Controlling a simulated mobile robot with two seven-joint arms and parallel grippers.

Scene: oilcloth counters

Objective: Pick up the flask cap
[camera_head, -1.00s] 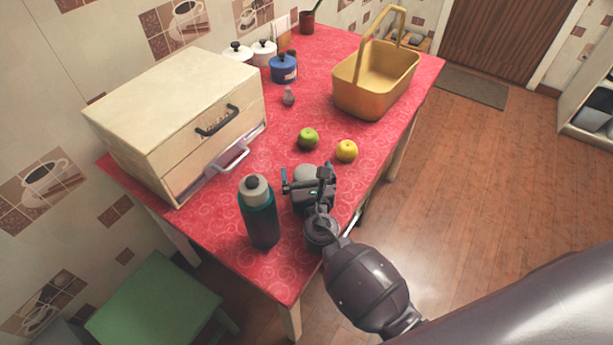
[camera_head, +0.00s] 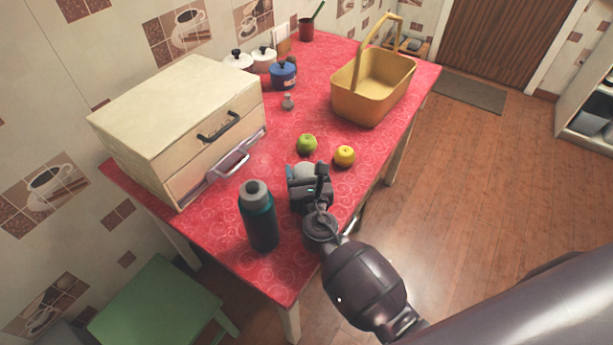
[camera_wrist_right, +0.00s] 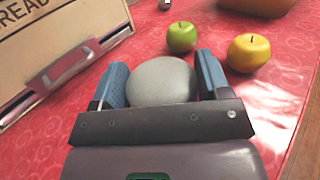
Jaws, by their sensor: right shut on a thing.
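The flask cap (camera_wrist_right: 162,82) is a smooth, rounded, light grey piece. In the wrist view it sits between the two blue fingers of my right gripper (camera_wrist_right: 163,86), which touch it on both sides. In the head view my right gripper (camera_head: 306,176) is low over the front part of the red table, with a little of the grey cap (camera_head: 305,168) showing; I cannot tell whether it touches the cloth. My left gripper is not in view.
The red table (camera_head: 290,135) holds a green apple (camera_head: 306,145) and a yellow apple (camera_head: 344,156) just beyond the gripper. A cream bread box (camera_head: 170,115) stands left, a yellow basket (camera_head: 372,92) at the far right. A blue pot (camera_head: 283,75) stands at the back.

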